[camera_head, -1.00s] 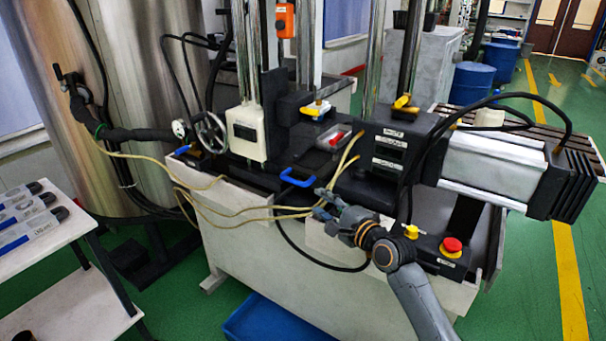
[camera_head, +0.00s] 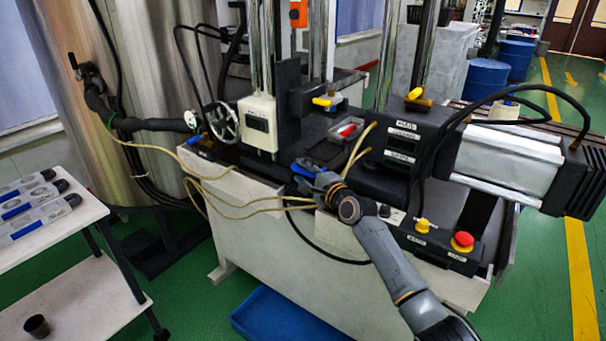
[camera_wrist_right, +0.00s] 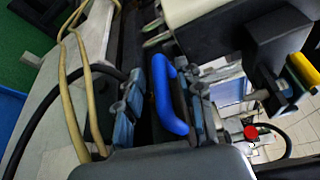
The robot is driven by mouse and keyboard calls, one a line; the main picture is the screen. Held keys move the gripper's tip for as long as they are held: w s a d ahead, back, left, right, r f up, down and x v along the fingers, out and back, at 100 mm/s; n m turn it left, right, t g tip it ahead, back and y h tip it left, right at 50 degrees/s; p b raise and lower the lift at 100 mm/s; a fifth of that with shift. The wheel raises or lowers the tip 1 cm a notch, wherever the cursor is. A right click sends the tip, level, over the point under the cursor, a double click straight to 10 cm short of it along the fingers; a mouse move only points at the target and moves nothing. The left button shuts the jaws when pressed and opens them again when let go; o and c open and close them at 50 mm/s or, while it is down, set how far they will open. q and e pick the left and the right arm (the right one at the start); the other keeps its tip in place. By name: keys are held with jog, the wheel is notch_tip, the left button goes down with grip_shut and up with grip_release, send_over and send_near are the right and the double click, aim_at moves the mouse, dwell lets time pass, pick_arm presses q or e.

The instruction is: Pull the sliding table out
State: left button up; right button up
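The sliding table (camera_head: 283,164) is a dark plate low in the press. Its blue handle (camera_wrist_right: 168,100) is at the front edge, clear in the right wrist view and mostly covered by the gripper in the head view. My right gripper (camera_head: 306,170) is at this handle. In the wrist view the fingers of the right gripper (camera_wrist_right: 178,98) stand on either side of the handle, with a narrow gap showing, and look open. A grey mould with a red part (camera_head: 345,132) sits further in on the table.
Yellowish hoses (camera_head: 235,204) and a black cable hang by the press front, left of my right arm. A control box with a red button (camera_head: 462,241) is right of my forearm. A blue bin (camera_head: 282,323) lies on the floor. A white cart (camera_head: 75,237) stands left.

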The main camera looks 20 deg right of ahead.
pick_arm(q)
jog(key=shift+s+d, duration=0.1)
pick_arm(e)
jog(key=shift+w, duration=0.2)
grip_shut()
pick_arm(q)
jog(key=shift+s, duration=0.1)
pick_arm(e)
jog(key=shift+a, duration=0.1)
